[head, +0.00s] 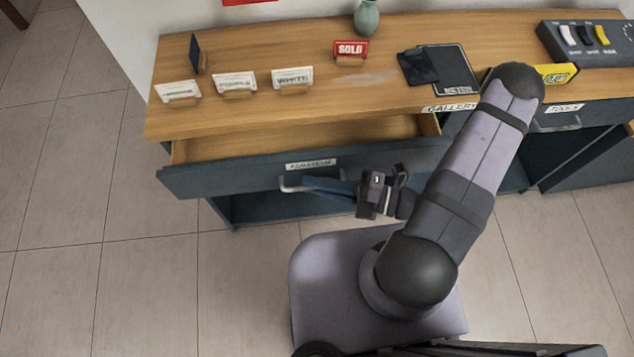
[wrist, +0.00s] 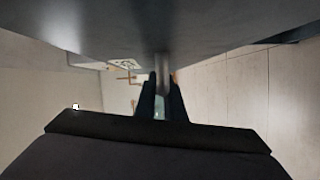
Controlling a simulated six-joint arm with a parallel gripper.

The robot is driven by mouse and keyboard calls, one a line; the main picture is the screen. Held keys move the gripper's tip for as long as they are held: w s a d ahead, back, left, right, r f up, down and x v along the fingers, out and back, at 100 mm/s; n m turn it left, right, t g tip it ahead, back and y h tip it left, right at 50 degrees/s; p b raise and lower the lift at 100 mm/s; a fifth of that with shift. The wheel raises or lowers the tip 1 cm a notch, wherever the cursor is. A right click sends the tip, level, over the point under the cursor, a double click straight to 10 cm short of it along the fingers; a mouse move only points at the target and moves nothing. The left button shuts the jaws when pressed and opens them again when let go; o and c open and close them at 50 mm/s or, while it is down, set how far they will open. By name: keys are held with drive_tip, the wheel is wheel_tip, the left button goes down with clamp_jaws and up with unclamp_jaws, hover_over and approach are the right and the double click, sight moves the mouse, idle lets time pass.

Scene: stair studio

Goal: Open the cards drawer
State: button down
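The wide dark blue drawer (head: 235,179) under the wooden counter is pulled out in the head view, and its wooden inside shows as a strip behind the front. The label (head: 310,164) on its front is too small to read surely. A pale metal bar handle (head: 288,187) sits below the label. My gripper (head: 312,186) reaches it from the right, and its dark fingers cover part of the bar. In the wrist view, the two fingers of my gripper (wrist: 163,88) stand close on both sides of the grey handle (wrist: 162,68), below the drawer front (wrist: 90,25).
The counter top (head: 240,105) holds several small signs, a red SOLD sign (head: 351,50), a green vase (head: 367,18) and dark cards (head: 418,67). Another drawer (head: 590,112) at the right is shut. Tiled floor (head: 60,200) is clear at the left.

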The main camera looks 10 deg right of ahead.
drive_tip(key=shift+s+p, duration=0.3)
drive_tip(key=shift+s, duration=1.8)
drive_tip(key=c, duration=1.8)
unclamp_jaws()
drive_tip(key=shift+c, duration=0.2)
drive_tip(key=shift+d, duration=0.15)
drive_tip(key=v, duration=0.7)
